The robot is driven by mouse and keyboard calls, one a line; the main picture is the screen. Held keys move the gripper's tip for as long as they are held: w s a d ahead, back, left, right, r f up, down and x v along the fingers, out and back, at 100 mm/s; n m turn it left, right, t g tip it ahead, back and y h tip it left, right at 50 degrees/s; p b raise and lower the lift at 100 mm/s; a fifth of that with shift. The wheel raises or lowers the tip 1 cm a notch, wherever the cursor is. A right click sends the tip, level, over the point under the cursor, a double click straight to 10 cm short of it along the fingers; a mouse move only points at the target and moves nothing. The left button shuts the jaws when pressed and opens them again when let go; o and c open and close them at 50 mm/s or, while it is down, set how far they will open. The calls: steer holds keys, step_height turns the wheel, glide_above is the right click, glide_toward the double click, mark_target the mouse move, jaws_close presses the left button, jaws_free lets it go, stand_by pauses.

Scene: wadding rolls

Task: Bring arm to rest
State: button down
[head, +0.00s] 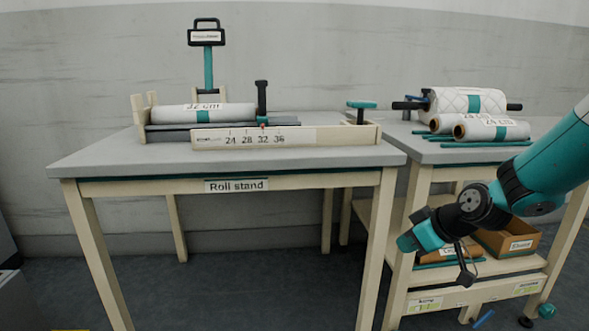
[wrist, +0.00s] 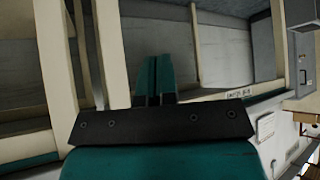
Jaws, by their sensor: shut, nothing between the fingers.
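My gripper (head: 410,242) hangs at the lower right in the head view, in front of the gap between the two tables and below their tops. Its teal fingers (wrist: 153,82) are close together and empty in the wrist view. My arm comes in from the right edge and slopes down to the left. The fingers touch nothing that I can see.
The roll stand table (head: 110,160) bears a wooden cradle (head: 345,135) with a white roll (head: 190,113) labelled 32 cm. The right table (head: 425,150) bears several more rolls. A cardboard box (head: 487,240) sits on its lower shelf, partly behind my arm.

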steer(key=s+a+r+g, duration=0.2)
steer(key=s+a+r, duration=0.25)
steer(key=s, duration=0.35)
steer(key=s+a+r+g, duration=0.25)
steer(key=s+a, duration=0.25)
steer(key=s, duration=0.3)
steer(key=s+r+g+h+p, duration=0.15)
steer(key=s+r, duration=0.25)
steer(key=s, duration=1.1)
step_height(320, 180, up, 36)
steer(key=p, duration=3.5)
steer(key=shift+w+a+m+g, duration=0.15)
steer(key=shift+a+m+g, duration=0.15)
steer(key=shift+m, duration=0.1)
steer(key=shift+y, duration=0.25)
